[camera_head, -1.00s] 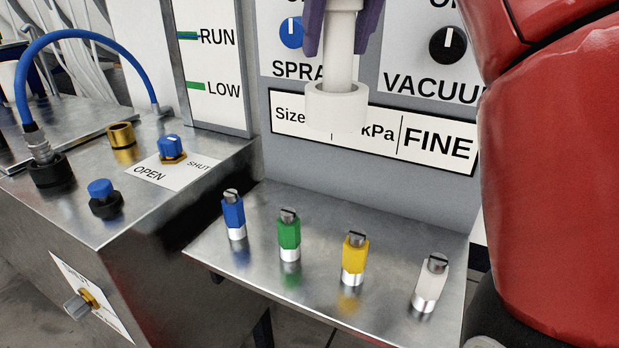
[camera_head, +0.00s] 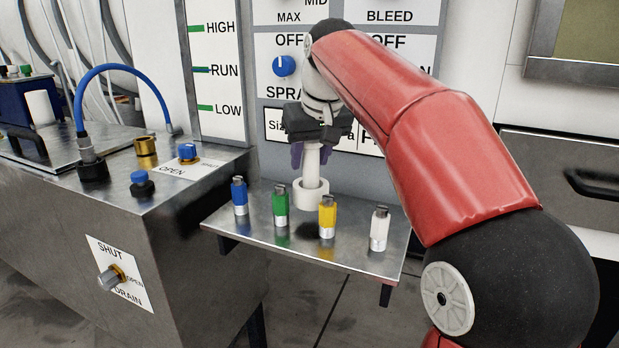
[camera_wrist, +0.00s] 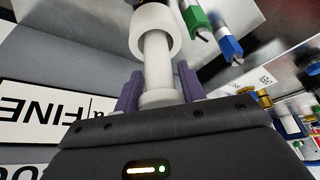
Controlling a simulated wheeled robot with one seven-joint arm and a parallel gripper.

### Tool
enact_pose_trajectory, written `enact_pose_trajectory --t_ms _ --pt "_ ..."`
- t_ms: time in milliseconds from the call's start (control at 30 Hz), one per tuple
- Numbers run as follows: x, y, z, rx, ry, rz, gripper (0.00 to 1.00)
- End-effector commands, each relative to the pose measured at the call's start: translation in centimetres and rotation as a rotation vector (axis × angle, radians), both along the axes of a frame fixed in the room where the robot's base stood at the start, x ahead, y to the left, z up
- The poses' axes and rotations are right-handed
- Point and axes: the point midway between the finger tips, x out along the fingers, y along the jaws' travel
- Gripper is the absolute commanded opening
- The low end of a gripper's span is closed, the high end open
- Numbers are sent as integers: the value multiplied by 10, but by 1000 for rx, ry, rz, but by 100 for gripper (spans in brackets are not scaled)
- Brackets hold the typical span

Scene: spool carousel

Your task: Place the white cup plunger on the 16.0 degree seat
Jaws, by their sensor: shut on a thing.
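The white cup plunger (camera_head: 312,190) is a white shaft with a wider round cup at its lower end. My gripper (camera_head: 312,152) is shut on its upper shaft with purple fingers, and the plunger hangs upright, cup down, in the head view. The cup appears over the small metal shelf, between the green and yellow pegs; its exact height above the shelf is unclear. In the wrist view the plunger (camera_wrist: 158,60) stands between the fingers of my gripper (camera_wrist: 158,90), with the cup away from the palm. No seat marked 16.0 degrees can be made out.
The metal shelf (camera_head: 350,257) carries blue (camera_head: 239,196), green (camera_head: 280,206), yellow (camera_head: 327,216) and white (camera_head: 379,229) pegs close to the plunger. A metal cabinet (camera_head: 190,225) with knobs and a blue hose (camera_head: 125,68) stands left. The label panel is behind.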

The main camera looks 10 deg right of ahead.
Motion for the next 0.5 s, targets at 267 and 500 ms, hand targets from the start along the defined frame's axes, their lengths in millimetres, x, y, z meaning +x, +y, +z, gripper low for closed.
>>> enact_pose_trajectory --t_ms 267,500 --pt "7 -5 -36 0 -1 0 0" --pt "7 -4 -33 0 -1 1 0"
